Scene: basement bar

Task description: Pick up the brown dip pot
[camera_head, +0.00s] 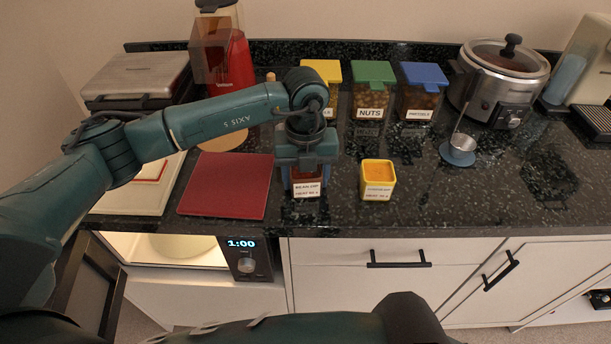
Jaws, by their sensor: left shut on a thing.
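The brown dip pot (307,187) stands upright near the front edge of the black counter, with a white label on its front. My left gripper (306,170) points down over it and is shut on it, hiding its top and rim. I cannot tell whether the pot touches the counter or is slightly above it. A yellow dip pot (377,188) with orange contents and a white label stands just to the right, apart from the gripper. My right arm shows at the bottom of the view; its gripper is not visible.
A red mat (227,186) lies left of the pot. Green-lidded (371,92) and blue-lidded (421,92) jars stand behind. A slow cooker (498,80) and a ladle on a blue rest (457,152) are right. Below, an open lit microwave (180,250) reads 1:00. Counter right of the yellow pot is clear.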

